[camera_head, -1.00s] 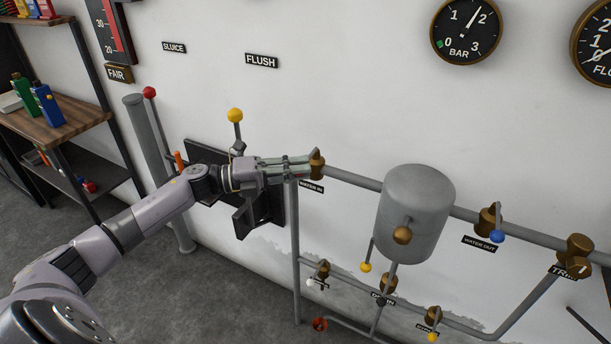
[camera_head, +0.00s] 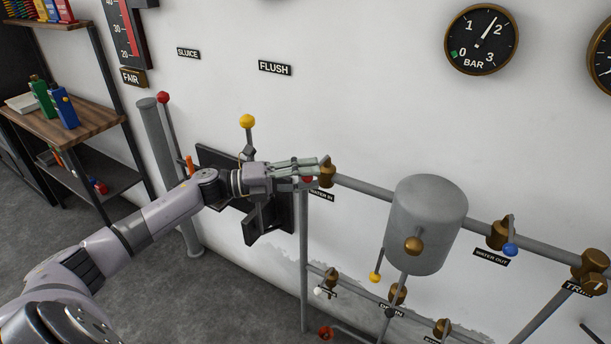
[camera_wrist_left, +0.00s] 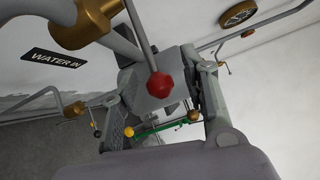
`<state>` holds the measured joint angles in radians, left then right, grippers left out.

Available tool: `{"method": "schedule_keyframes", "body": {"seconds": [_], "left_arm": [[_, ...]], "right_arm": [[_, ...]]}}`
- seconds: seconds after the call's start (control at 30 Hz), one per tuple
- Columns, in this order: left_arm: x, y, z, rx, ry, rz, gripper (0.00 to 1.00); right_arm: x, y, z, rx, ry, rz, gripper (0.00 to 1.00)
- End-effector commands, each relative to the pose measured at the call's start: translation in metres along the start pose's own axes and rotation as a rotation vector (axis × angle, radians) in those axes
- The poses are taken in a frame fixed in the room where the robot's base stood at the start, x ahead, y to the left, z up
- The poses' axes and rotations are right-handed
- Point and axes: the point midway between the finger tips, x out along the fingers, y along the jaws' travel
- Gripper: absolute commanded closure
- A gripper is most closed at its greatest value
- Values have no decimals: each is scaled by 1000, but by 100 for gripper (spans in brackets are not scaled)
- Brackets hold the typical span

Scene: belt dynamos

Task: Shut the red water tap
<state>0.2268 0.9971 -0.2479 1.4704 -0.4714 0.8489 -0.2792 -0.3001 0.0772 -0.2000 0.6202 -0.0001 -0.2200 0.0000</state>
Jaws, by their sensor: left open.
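The red tap's ball knob (camera_head: 308,179) shows just below my left gripper's fingers, close to the brass valve body (camera_head: 327,176) over the WATER IN label. In the left wrist view the red knob (camera_wrist_left: 160,84) sits at the end of a grey lever, between the two fingers as seen from the wrist. My left gripper (camera_head: 318,168) is open, with its fingers pointing right at the valve. I cannot tell whether a finger touches the lever or knob. My right gripper is not in view.
A grey tank (camera_head: 428,225) stands to the right on the pipes, near the blue WATER OUT tap (camera_head: 510,250). A yellow-knobbed lever (camera_head: 247,121) and a dark bracket (camera_head: 262,225) are by my left wrist. A shelf (camera_head: 75,128) stands at far left.

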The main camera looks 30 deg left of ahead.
Motion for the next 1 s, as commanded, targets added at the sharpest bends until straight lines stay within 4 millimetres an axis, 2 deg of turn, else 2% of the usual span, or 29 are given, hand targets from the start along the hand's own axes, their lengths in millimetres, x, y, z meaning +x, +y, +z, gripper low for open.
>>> {"method": "schedule_keyframes", "body": {"seconds": [0.17, 0.27, 0.7, 0.83, 1.0], "left_arm": [[-3, 1, -1, -1, 2, 2, 59], [-13, 2, -1, -2, 1, 3, 59], [-99, 1, -1, -2, 0, 5, 59], [-114, 1, 0, -1, -1, 3, 59], [-120, 0, 0, 0, 0, 0, 59]], "right_arm": [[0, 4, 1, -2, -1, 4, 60], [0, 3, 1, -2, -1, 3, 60], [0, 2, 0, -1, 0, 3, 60], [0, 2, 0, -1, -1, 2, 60], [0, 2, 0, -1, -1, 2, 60]]}}
